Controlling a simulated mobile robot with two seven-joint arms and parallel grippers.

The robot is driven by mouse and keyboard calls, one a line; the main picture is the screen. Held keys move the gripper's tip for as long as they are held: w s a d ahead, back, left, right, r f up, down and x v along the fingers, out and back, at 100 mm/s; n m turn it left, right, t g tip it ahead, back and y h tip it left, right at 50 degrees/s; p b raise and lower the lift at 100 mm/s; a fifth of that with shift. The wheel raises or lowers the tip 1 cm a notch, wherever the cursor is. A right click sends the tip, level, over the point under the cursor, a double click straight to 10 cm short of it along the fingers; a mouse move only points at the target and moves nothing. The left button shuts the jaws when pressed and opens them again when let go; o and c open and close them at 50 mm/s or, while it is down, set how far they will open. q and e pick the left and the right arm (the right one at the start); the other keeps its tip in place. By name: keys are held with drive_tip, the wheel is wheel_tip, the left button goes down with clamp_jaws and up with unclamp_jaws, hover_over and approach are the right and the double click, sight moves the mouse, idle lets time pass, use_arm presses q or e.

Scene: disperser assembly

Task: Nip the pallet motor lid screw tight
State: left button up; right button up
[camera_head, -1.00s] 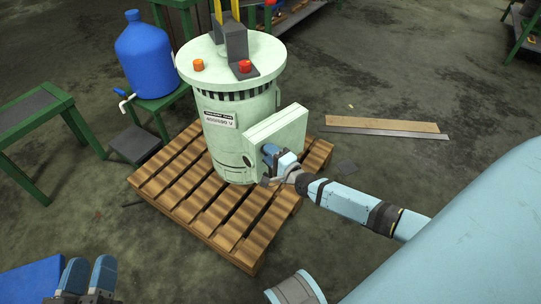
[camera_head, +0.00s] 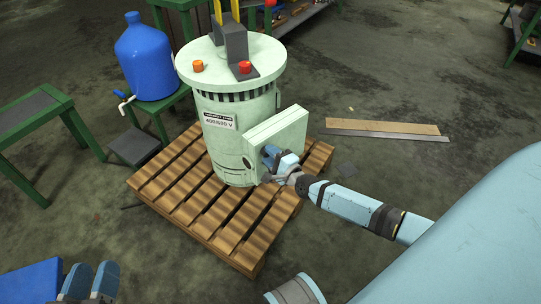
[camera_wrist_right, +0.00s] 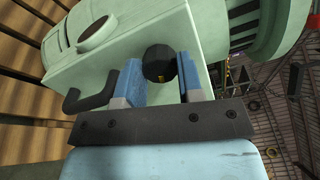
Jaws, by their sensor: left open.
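The pallet motor (camera_head: 229,120) is a pale green upright cylinder on a wooden pallet. Its box-like lid (camera_head: 277,134) faces right. My right gripper (camera_head: 272,160) is at the lid's outer face. In the right wrist view the dark round lid screw (camera_wrist_right: 158,62) sits between the two blue fingers of my right gripper (camera_wrist_right: 160,80), which appear to touch it on both sides. How deep the screw sits cannot be seen. My left gripper (camera_head: 91,280) is open and empty at the bottom left, far from the motor.
The wooden pallet (camera_head: 222,232) lies under the motor. A blue jug (camera_head: 146,60) stands on a green stand behind left. A green table (camera_head: 30,118) is at the left edge. A black bent handle (camera_wrist_right: 92,93) sticks out beside the left finger in the wrist view.

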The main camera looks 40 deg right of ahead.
drive_tip(key=o, duration=0.4)
use_arm(q)
drive_tip(key=shift+r, duration=0.1)
use_arm(e)
drive_tip(key=shift+s, duration=0.1)
use_arm(q)
drive_tip(key=r+p, duration=0.1)
drive_tip(key=r+t+p, duration=0.1)
drive_tip(key=r, duration=0.1)
drive_tip(key=r+t+p, duration=0.1)
drive_tip(key=r, duration=0.1)
drive_tip(key=shift+s+a, duration=0.1)
drive_tip(key=shift+a, duration=0.15)
use_arm(e)
drive_tip(key=s, duration=0.4)
drive_tip(key=s+d, duration=0.1)
drive_tip(key=s, duration=0.8)
drive_tip(key=shift+s+d, duration=0.3)
drive_tip(key=shift+d, duration=0.05)
